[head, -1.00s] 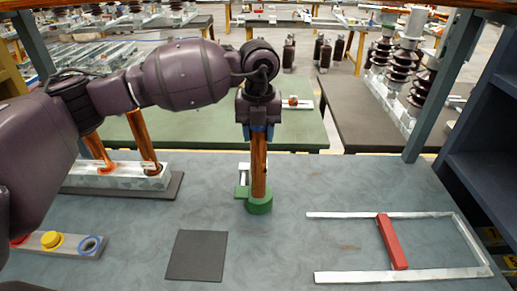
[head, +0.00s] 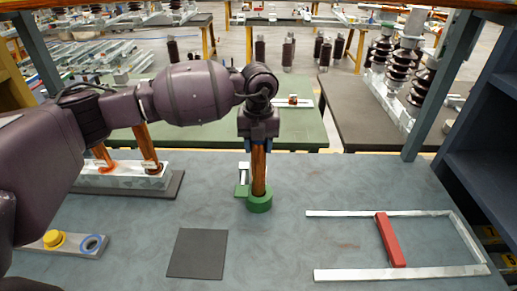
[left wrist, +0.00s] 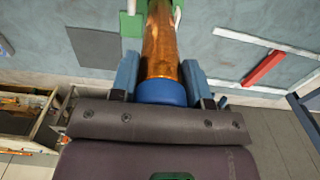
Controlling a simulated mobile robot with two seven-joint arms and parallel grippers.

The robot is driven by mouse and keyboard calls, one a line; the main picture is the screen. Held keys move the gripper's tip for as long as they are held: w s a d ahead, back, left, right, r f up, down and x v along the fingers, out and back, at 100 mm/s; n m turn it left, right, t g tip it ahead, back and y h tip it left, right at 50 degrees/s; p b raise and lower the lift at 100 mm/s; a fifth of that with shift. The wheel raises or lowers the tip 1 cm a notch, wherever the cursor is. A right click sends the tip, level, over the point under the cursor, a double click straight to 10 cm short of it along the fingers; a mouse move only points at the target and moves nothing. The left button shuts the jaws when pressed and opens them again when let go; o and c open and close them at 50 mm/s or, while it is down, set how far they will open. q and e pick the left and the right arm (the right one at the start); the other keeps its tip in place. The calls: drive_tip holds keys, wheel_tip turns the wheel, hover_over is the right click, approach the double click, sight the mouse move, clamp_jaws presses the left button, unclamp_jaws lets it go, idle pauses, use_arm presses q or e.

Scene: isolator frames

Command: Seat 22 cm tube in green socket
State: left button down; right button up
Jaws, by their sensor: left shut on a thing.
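An orange-brown tube (head: 258,172) stands close to upright with its lower end at the green socket (head: 259,205) on the grey-blue table. The tube's bottom edge is hidden by the socket's rim, so its depth inside cannot be told. My left gripper (head: 258,146) is shut on the tube's upper part from above. In the left wrist view the two blue fingers (left wrist: 160,80) flank the tube (left wrist: 161,45), with a blue band (left wrist: 161,93) between them, and part of the green socket piece (left wrist: 131,24) shows beyond. My right gripper is not in view.
A rack (head: 120,178) with two orange tubes stands at the left back. A dark square pad (head: 197,254) lies in front. A metal frame with a red bar (head: 390,240) lies right.

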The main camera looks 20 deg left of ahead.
use_arm(q)
drive_tip(key=shift+w+f, duration=0.1)
drive_tip(key=shift+f, duration=0.75)
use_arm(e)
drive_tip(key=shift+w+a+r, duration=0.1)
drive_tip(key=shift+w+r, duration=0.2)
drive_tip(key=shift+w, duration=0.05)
use_arm(q)
drive_tip(key=shift+f, duration=0.1)
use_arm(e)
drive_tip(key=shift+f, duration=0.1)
use_arm(q)
drive_tip(key=shift+f, duration=0.1)
drive_tip(key=c, duration=0.9)
unclamp_jaws()
drive_tip(key=shift+o, duration=1.4)
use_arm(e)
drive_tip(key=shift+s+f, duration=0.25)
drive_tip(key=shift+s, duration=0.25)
